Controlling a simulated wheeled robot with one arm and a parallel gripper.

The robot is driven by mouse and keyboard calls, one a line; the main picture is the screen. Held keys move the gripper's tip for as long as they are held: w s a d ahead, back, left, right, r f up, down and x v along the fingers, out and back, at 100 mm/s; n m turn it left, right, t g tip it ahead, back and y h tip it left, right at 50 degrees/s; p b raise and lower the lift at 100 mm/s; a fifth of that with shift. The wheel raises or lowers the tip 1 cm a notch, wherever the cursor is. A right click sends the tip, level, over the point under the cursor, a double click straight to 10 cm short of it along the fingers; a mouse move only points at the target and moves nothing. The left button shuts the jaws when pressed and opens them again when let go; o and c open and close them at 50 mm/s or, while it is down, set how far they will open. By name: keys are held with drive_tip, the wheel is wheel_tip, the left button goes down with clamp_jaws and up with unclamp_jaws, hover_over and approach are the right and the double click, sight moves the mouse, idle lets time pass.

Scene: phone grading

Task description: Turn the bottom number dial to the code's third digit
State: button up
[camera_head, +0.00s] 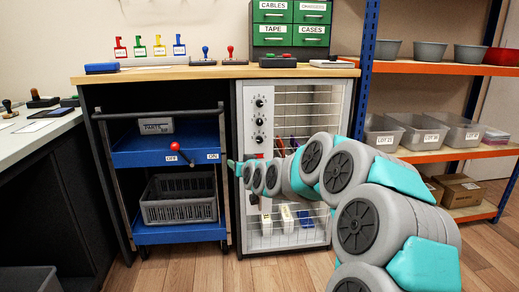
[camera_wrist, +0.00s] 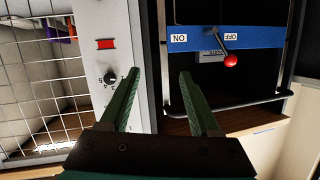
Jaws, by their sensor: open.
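The bottom number dial (camera_head: 259,139) is a small black knob on the pale panel of the mesh-fronted cabinet, below two similar dials. In the wrist view, which appears upside down, a black dial (camera_wrist: 111,78) sits beside a red rectangle, with small digits around it that are hard to read. My gripper (camera_wrist: 158,76) is open and empty. The dial lies just left of the left finger in the wrist view, outside the gap between the fingers. In the head view my gripper (camera_head: 234,164) is at the cabinet's left edge, lower than the dial. I cannot make out the code.
The mesh door (camera_head: 301,105) adjoins the dial panel. A blue cart (camera_head: 165,158) with a red-knobbed lever (camera_head: 175,147) stands left of the cabinet; the lever (camera_wrist: 228,56) also shows in the wrist view. A shelf rack (camera_head: 440,68) stands at right.

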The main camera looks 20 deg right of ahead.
sight(260, 141)
drive_tip(key=w+d+r+m+t+h+b, duration=0.1)
drive_tip(key=w+d+m+t+h, duration=0.2)
drive_tip(key=d, duration=0.7)
drive_tip(key=shift+n+h, duration=0.4)
drive_tip(key=shift+n, duration=0.1)
drive_tip(key=shift+x, duration=4.25)
drive_tip(key=shift+w+a, duration=0.1)
drive_tip(key=shift+c, duration=0.3)
clamp_jaws()
